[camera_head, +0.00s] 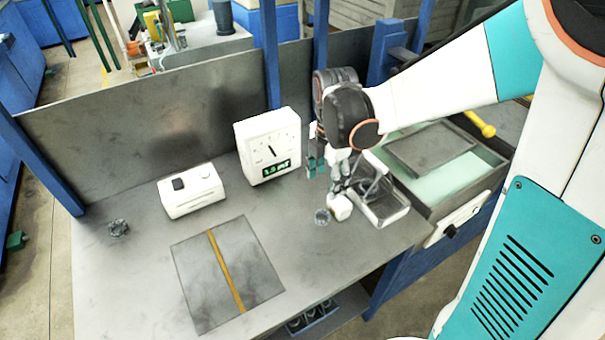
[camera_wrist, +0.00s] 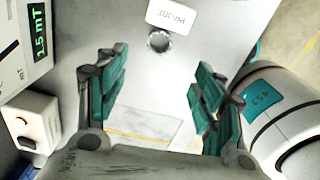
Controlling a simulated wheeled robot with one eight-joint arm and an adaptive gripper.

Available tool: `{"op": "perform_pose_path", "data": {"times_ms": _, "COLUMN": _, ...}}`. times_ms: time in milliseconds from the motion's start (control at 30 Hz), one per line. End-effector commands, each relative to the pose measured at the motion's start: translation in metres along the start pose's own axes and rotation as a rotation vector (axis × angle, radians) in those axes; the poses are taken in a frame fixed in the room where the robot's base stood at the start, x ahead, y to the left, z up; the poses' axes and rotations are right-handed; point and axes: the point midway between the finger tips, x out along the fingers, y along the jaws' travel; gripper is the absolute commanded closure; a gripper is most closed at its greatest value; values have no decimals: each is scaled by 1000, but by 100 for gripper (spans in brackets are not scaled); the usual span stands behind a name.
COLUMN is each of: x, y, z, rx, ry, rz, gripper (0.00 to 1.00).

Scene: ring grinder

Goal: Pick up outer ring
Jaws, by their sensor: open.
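A small grey metal ring (camera_head: 322,216) lies on the grey bench beside a small white block (camera_head: 340,207). In the wrist view, the ring (camera_wrist: 160,41) sits just below the white block marked PROBE (camera_wrist: 172,15), towards the top of the picture. My gripper (camera_head: 328,168) is above the bench near the white block. In the wrist view my gripper (camera_wrist: 156,92) has its teal fingers spread wide, with nothing between them.
A white gauge box (camera_head: 268,146) with a green display stands left of my gripper. A white box with a black button (camera_head: 191,190) is farther left. A dark mat (camera_head: 205,285) lies in front.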

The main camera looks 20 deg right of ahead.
Motion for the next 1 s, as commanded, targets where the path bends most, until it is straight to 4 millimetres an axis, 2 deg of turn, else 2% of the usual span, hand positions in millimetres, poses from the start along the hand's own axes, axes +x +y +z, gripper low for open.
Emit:
{"op": "perform_pose_path", "data": {"times_ms": 167, "x": 20, "y": 1, "z": 0, "rx": -22, "ry": 3, "rz": -7, "gripper": 38}}
{"op": "perform_pose_path", "data": {"times_ms": 400, "x": 66, "y": 0, "z": 0, "rx": -20, "ry": 2, "rz": -6, "gripper": 38}}
{"op": "perform_pose_path", "data": {"times_ms": 500, "x": 79, "y": 0, "z": 0, "rx": -20, "ry": 2, "rz": -6, "gripper": 38}}
{"op": "perform_pose_path", "data": {"times_ms": 767, "x": 92, "y": 0, "z": -1, "rx": -20, "ry": 2, "rz": -5, "gripper": 38}}
{"op": "perform_pose_path", "data": {"times_ms": 1000, "x": 124, "y": 1, "z": -4, "rx": -20, "ry": 2, "rz": -5, "gripper": 38}}
